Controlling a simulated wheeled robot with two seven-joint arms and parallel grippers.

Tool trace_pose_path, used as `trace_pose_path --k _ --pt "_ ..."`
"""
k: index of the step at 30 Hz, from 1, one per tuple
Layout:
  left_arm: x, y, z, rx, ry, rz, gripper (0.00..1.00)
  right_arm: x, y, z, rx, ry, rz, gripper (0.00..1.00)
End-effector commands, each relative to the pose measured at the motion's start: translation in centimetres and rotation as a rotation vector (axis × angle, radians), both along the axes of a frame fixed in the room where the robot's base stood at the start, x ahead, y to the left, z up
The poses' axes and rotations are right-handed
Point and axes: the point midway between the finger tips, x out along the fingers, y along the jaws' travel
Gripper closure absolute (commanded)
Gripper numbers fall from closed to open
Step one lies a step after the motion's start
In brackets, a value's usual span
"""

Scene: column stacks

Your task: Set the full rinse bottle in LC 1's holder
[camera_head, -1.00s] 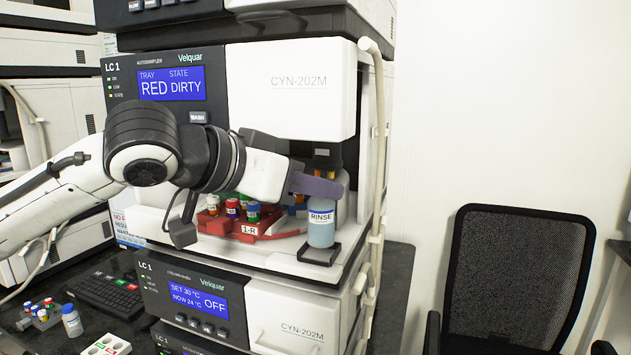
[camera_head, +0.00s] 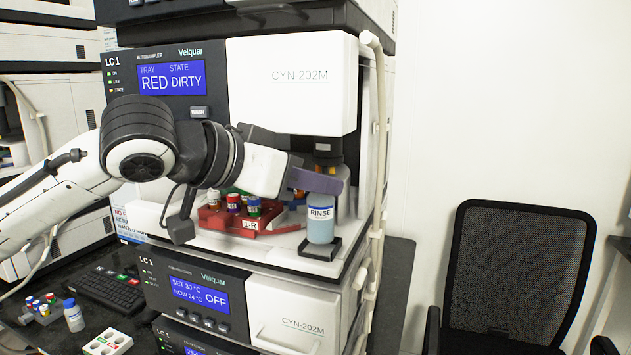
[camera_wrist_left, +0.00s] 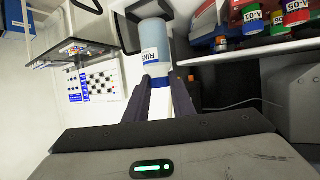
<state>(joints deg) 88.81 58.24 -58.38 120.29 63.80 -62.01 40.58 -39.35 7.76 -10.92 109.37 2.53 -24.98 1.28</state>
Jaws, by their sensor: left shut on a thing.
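The rinse bottle (camera_head: 320,222) is a pale blue bottle with a white label reading RINSE. It stands upright at the black square holder (camera_head: 328,251) on the front right of LC 1's open autosampler. I cannot tell whether its base rests fully in the holder. My left gripper (camera_head: 318,183) reaches in from the left and is shut on the bottle's top, hiding the cap. In the left wrist view the bottle (camera_wrist_left: 154,40) is between the two finger tips (camera_wrist_left: 160,82), and the holder (camera_wrist_left: 125,27) shows beside its far end. My right gripper is not in view.
A red tray (camera_head: 247,228) marked 1-R with several vials sits left of the holder. The raised white cover (camera_head: 290,85) hangs above, with a tube (camera_head: 378,160) along the right edge. Another blue-capped bottle (camera_head: 74,318) stands on the bench near a keyboard (camera_head: 108,290).

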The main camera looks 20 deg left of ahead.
Motion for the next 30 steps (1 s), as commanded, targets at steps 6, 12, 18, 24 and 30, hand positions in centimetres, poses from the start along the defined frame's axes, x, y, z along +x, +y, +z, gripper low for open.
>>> trace_pose_path --k 6,12,18,24,30 --pt "0.0 0.0 0.1 0.0 -0.001 0.0 0.91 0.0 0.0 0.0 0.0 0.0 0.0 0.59" --pt "0.0 0.0 -0.2 0.0 -0.001 0.0 0.91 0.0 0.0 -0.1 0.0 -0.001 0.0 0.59" --pt "0.0 0.0 -0.6 0.0 -0.001 0.0 0.91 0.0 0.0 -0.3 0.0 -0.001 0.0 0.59" --pt "0.0 0.0 -1.0 0.0 -0.001 0.0 0.91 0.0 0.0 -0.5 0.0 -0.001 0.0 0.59" --pt "0.0 0.0 -1.4 0.0 -0.001 0.0 0.91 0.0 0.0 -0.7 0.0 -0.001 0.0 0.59"
